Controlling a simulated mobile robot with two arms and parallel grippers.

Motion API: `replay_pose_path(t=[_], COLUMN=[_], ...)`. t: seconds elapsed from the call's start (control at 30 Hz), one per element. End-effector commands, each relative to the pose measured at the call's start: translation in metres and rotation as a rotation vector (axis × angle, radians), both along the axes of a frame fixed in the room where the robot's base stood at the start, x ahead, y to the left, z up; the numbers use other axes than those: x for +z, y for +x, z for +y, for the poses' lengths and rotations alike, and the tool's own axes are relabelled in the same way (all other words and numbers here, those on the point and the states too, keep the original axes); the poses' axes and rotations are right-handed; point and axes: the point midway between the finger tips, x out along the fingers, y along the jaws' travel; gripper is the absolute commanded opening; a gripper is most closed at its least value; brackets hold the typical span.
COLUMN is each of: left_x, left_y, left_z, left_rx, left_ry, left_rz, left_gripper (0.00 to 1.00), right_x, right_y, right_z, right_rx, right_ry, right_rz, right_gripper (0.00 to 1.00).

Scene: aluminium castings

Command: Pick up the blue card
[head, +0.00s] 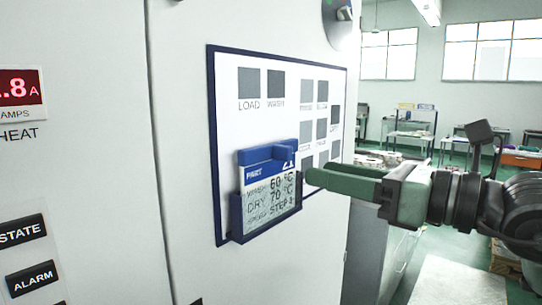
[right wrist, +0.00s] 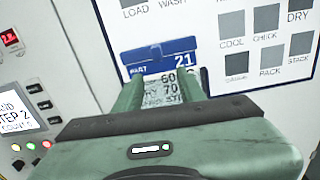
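The blue card (head: 270,178) has a blue top band and a white face with printed lines. It sits upright in a dark blue holder (head: 237,222) on the white panel. My right gripper (head: 312,174) is at the card's right side in the head view, its green fingers pointing at it. In the right wrist view the card (right wrist: 158,62) shows between and beyond the two spread fingers (right wrist: 166,84), which hide its lower part. The fingers look open and empty; whether they touch the card cannot be told. My left gripper is not in view.
A blue-framed board (head: 225,130) with grey labelled squares is behind the card on the cabinet front (head: 180,130). STATE and ALARM labels (head: 32,279) and a red display (head: 20,88) are at left. Tables (head: 410,140) stand far behind on the green floor.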

Motion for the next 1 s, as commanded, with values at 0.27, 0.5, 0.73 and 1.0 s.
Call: replay_pose_path(t=[0.27, 0.5, 0.73, 1.0], left_x=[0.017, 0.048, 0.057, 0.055], left_y=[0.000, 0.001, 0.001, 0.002], left_z=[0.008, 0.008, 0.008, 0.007], left_rx=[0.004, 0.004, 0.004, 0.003], left_ry=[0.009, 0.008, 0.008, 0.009], left_rz=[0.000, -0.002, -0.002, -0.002], left_gripper=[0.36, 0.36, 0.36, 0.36], right_x=[0.012, 0.021, 0.015, 0.014], right_y=[0.007, 0.023, 0.036, 0.037], right_z=[0.019, 0.045, 0.063, 0.063], right_rx=[-0.030, -0.027, -0.029, -0.030], right_ry=[-0.040, -0.037, -0.037, -0.037], right_rz=[-0.050, -0.048, -0.049, -0.050], right_gripper=[0.40, 0.40, 0.40, 0.26])
